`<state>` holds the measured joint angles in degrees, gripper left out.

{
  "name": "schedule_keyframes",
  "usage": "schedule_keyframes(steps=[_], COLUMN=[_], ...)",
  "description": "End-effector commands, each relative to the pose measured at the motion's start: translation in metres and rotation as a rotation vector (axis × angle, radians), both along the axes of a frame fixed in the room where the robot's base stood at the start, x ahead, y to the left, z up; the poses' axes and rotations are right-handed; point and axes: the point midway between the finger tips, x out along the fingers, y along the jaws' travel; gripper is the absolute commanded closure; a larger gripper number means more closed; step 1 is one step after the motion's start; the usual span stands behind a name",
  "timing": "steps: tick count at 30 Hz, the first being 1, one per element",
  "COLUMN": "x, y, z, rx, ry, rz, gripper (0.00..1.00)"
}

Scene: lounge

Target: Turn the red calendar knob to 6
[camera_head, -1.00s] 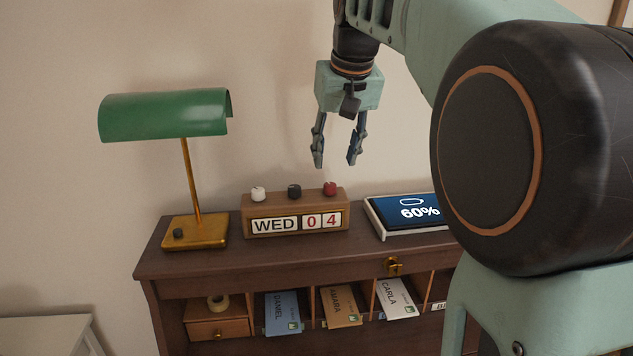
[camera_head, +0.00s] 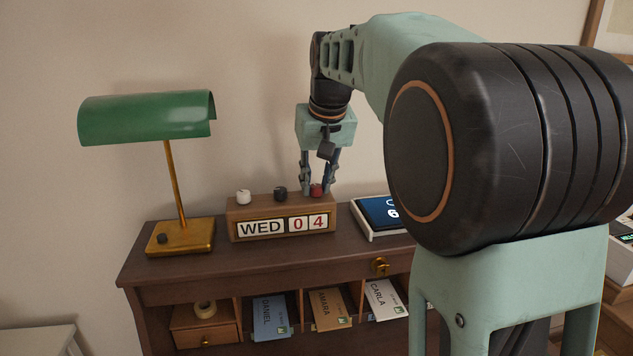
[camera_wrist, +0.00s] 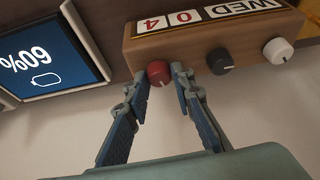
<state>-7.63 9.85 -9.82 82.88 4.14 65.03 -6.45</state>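The wooden calendar (camera_head: 282,220) stands on the dark desk top and reads WED 0 4. On its top are a white knob (camera_head: 243,197), a black knob (camera_head: 280,194) and the red knob (camera_head: 316,190) at the right end. My gripper (camera_head: 317,190) is lowered at the red knob with its fingers apart. In the wrist view, the red knob (camera_wrist: 159,73) lies between the fingertips (camera_wrist: 158,76), with one on each side. I cannot tell whether either fingertip touches it. The calendar is upside down in that view.
A tablet (camera_head: 380,214) on a white stand is right of the calendar, partly hidden by my arm. A green desk lamp (camera_head: 147,118) stands to the left. Labelled envelopes (camera_head: 271,315) fill slots below. The wall is close behind.

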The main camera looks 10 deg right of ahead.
Motion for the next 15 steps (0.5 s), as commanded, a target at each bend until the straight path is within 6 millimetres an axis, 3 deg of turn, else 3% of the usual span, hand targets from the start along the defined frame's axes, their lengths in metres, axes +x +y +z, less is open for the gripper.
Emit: schedule_keyframes(steps=[5,15], x=[0.0000,0.0000], y=[0.0000,0.0008], z=[0.0001,0.0011], rx=[0.000,0.000], ry=[0.000,0.000], rz=[0.000,-0.041], gripper=[1.00,1.00])
